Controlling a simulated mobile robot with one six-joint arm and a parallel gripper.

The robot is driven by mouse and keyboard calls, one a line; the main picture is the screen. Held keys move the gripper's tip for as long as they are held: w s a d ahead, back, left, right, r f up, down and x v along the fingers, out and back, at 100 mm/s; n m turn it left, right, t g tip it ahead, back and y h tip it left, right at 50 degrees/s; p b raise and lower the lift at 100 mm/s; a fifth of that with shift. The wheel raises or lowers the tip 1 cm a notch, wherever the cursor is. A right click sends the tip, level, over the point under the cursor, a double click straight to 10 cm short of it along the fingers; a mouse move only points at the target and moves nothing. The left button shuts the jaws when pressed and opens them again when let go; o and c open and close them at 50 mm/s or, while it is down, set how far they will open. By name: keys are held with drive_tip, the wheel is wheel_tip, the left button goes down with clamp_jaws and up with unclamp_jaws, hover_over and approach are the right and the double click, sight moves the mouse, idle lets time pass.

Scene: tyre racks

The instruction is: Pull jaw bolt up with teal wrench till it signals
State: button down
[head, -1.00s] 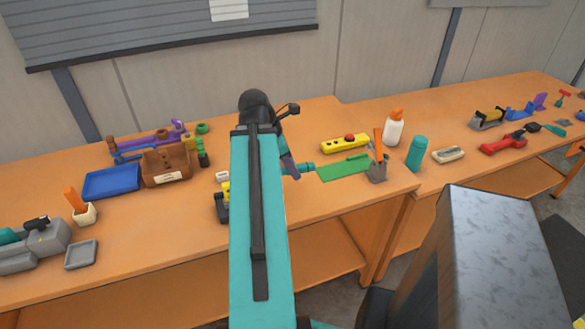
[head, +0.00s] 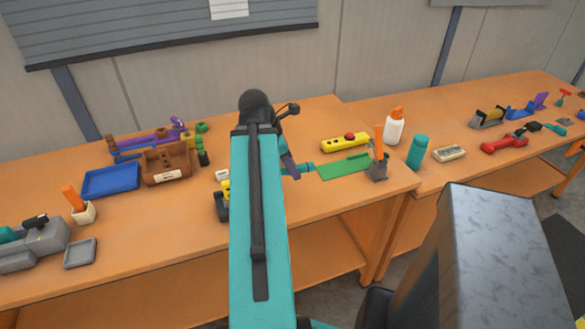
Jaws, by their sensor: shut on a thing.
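My arm's teal link crosses the middle of the head view. Past its dark elbow, the far part comes down toward the bench, and my gripper (head: 289,172) is partly hidden behind the link. A short teal piece, likely the handle end of the teal wrench (head: 306,168), sticks out to the right at the gripper, beside the green mat. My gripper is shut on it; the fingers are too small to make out. A yellow and black object (head: 222,203) is mostly covered by my arm. I cannot make out the jaw bolt or the wrench's head, nor any signal.
The orange bench (head: 140,235) holds a blue tray (head: 111,181), a brown bin (head: 168,178) and a grey machine (head: 40,242) at left. Right of my arm are a green mat (head: 340,170), a yellow box with a red button (head: 344,142), a pen cup (head: 378,171) and bottles.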

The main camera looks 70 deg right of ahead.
drive_tip(key=shift+f+b, duration=1)
drive_tip(key=shift+s+a+f+m+y+b, duration=0.1)
drive_tip(key=shift+s+a+m+y+b, duration=0.1)
drive_tip(key=shift+s+a+m+b, duration=0.25)
drive_tip(key=shift+s+a+f+m+y+b, duration=0.1)
drive_tip(key=shift+a+m+y+b, duration=0.2)
drive_tip(key=shift+a+m, duration=0.35)
drive_tip(key=shift+s+a+r+m+g+y+b, duration=0.1)
drive_tip(key=shift+s+a+m+g+y+b, duration=0.15)
drive_tip(key=shift+a+m, duration=0.45)
drive_tip(key=shift+s+a+m+g+y+b, duration=0.15)
drive_tip(key=shift+a+m+y+b, duration=0.15)
drive_tip(key=shift+a+m, duration=0.4)
drive_tip(key=shift+d, duration=0.15)
